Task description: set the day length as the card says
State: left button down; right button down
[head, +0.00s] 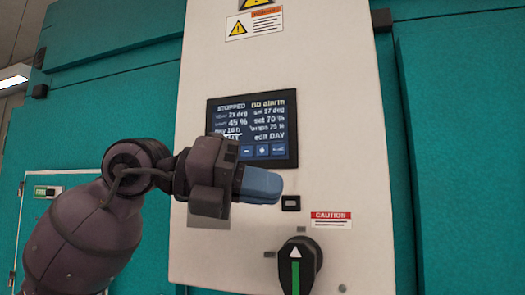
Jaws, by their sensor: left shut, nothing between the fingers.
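The control screen (252,128) is a dark display on the pale panel. Its small text seems to read "STOPPED", "no alarm", a day line near 16 h and "edit DAY". A minus button (247,151), a plus button (262,150) and a third blue button (278,150) line its lower edge. My left gripper (272,187), with blue fingers, is shut and empty. Its fingertips appear just below the buttons; I cannot tell whether they touch the panel. The gripper hides the screen's lower left corner. I see no readable card. My right gripper is out of view.
A black rotary knob (299,268) with a green stripe and white arrow sits below, pointing up. A red caution label (331,216) and a small black socket (291,203) are nearby. Teal chamber walls (460,120) flank the pale panel (335,110).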

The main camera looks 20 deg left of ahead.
aim_at(263, 151)
pick_arm(q)
jog(key=a+r+n+t+y, duration=0.2)
jog(key=a+r+t+y, duration=0.2)
jog(key=r+t+y, duration=0.1)
jog(key=shift+s+a+r+n, duration=0.2)
jog(key=shift+a+r+n, duration=0.2)
jog(key=shift+r, duration=0.5)
jog(key=shift+w+d+p, duration=0.2)
jog(key=shift+w+p, duration=0.6)
jog(key=shift+w, duration=3.6)
jog(key=shift+w, duration=0.1)
jog(key=shift+w, duration=0.3)
jog(key=shift+w, duration=0.3)
jog(key=shift+s, duration=0.7)
jog(key=shift+s, duration=0.1)
